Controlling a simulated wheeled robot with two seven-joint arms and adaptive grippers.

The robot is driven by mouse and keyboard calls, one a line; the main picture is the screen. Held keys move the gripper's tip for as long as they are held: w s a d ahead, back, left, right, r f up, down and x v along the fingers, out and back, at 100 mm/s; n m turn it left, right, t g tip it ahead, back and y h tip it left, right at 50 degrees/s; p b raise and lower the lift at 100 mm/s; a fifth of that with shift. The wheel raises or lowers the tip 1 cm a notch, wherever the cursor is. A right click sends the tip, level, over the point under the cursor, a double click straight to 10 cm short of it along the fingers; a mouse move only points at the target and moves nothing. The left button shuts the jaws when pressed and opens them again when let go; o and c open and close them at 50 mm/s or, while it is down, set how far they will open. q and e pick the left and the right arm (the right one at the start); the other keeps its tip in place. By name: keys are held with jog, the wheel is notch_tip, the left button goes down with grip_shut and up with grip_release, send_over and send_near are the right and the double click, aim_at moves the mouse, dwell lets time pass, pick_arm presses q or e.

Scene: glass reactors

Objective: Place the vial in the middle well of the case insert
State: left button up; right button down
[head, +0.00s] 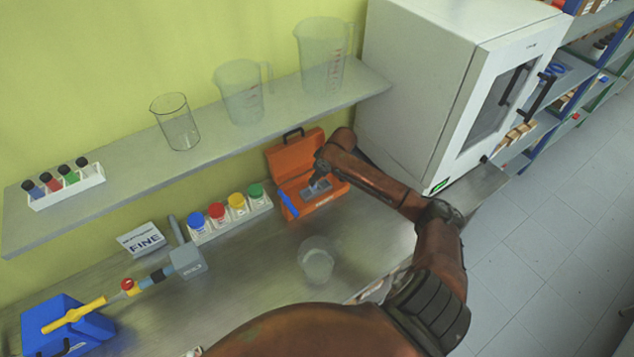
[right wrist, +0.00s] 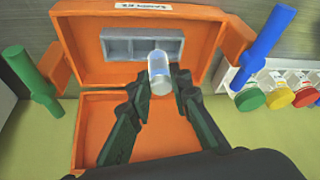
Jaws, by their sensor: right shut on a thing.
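The open orange case (head: 322,207) stands on the bench and fills much of the right wrist view (right wrist: 85,65). Its grey insert (right wrist: 112,45) has a row of wells, and they look empty where visible. My right gripper (head: 316,182) is over the case. In the right wrist view its fingers (right wrist: 161,88) are shut on a clear vial with a pale bluish band (right wrist: 159,72). My left gripper is not in view.
A blue-handled item (head: 288,204) and a rack of colour-capped bottles (head: 237,224) are beside the case. A beaker (head: 317,262) stands in front. A shelf (head: 215,135) with glassware runs above, and a white cabinet (head: 425,90) stands to the right.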

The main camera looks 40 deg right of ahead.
jog(key=shift+w+d+f+p, duration=0.2)
jog(key=shift+w+d+f, duration=0.1)
jog(key=shift+f, duration=0.65)
jog(key=shift+w+d+f+p, duration=0.15)
jog(key=shift+d+f, duration=0.2)
jog(key=shift+f, duration=0.55)
jog(key=shift+w+d+f+p, duration=0.2)
jog(key=shift+w+d+f, duration=0.1)
jog(key=shift+f, duration=0.65)
jog(key=shift+s+f, duration=0.1)
jog(key=c, duration=1.8)
grip_release()
jog(key=shift+o, duration=0.2)
jog(key=v, duration=1.2)
jog(key=shift+b, duration=0.4)
